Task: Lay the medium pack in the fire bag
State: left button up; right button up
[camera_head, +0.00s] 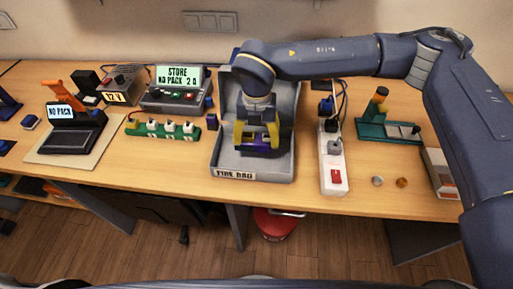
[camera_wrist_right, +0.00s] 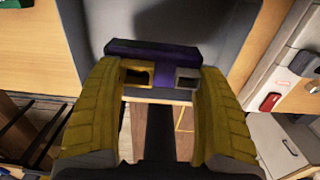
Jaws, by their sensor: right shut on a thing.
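The fire bag (camera_head: 285,166) is an open grey box with a "FIRE BAG" label on its front, in the middle of the bench. My right gripper (camera_head: 257,135) reaches down inside its walls from above, yellow fingers pointing down. It is shut on a dark purple pack (camera_wrist_right: 150,50), which has a yellow socket and a grey socket on the side facing the wrist camera. The pack is over the bag's floor; whether it touches the floor I cannot tell. The right gripper (camera_wrist_right: 160,95) partly hides the pack in the head view. My left gripper is out of view.
Left of the bag are a green socket strip (camera_head: 163,130), a "STORE" display unit (camera_head: 176,90) and a "NO PACK" stand (camera_head: 70,135). A white power strip (camera_head: 333,165) stands close on the right, then a green stand (camera_head: 388,130). The bench's front edge lies just before the bag.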

aim_at(257, 149)
jog(key=shift+f, duration=2.5)
jog(key=shift+f, duration=0.15)
jog(key=o, duration=1.6)
notch_tip(257, 149, up, 12)
jog(key=shift+r, duration=0.1)
